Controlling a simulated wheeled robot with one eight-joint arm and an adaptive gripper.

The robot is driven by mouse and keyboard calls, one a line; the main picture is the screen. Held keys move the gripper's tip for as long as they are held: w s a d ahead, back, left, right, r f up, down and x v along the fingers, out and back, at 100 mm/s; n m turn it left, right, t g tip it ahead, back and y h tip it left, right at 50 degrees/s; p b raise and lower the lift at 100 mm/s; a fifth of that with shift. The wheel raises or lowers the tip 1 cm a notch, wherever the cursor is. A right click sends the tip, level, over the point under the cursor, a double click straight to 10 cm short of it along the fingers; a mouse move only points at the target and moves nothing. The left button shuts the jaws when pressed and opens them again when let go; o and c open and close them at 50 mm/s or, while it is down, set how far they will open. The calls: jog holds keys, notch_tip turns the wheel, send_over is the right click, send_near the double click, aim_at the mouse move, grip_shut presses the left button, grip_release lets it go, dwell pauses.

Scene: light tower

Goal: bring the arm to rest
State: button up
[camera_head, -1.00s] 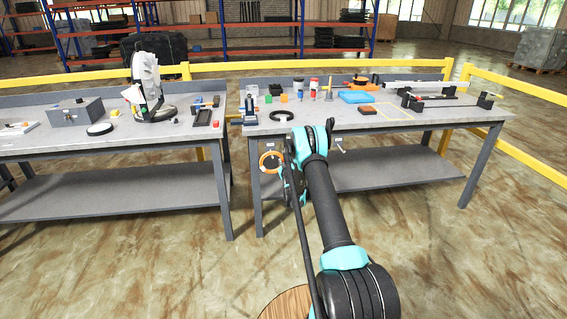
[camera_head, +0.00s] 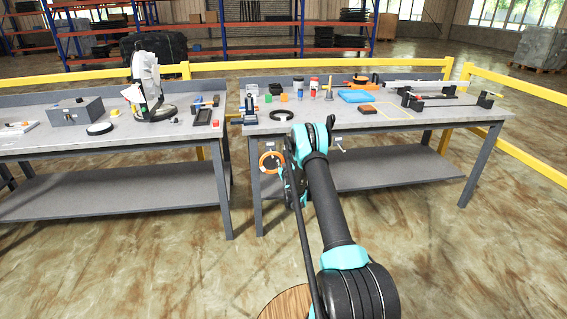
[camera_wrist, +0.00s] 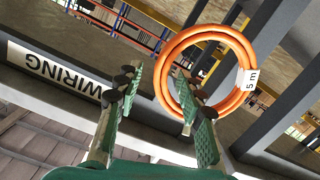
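My arm (camera_head: 330,205) reaches forward and down toward the front of the right-hand workbench. In the wrist view my gripper (camera_wrist: 159,72) is open, its two green fingers spread apart with nothing held between them. An orange cable coil (camera_wrist: 169,60) with a white "5 m" tag hangs just beyond the fingers. The right finger overlaps the coil's lower left part in the picture; I cannot tell if they touch. In the head view the coil (camera_head: 263,164) shows at the bench front, left of my wrist, and my fingers are hard to make out there.
The right workbench (camera_head: 415,121) carries a blue tray, an orange box, a black ring and several small items. A "WIRING" label (camera_wrist: 60,75) is on the bench front. The left workbench (camera_head: 60,147) stands beside it. A yellow rail (camera_head: 530,87) runs behind and right. The near floor is open.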

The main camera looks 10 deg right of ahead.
jog(key=s+a+r+m+g, duration=0.1)
jog(key=s+r+g, duration=0.1)
jog(key=s+r, duration=0.7)
jog(key=s+r+g, duration=0.3)
jog(key=s+r, duration=0.4)
jog(key=s, duration=0.5)
jog(key=s+m+g, duration=0.2)
jog(key=s+g, duration=0.5)
jog(key=s, duration=3.8)
jog(key=shift+s+a+f, duration=0.15)
jog(key=shift+s+a, duration=0.05)
jog(key=shift+a, duration=0.25)
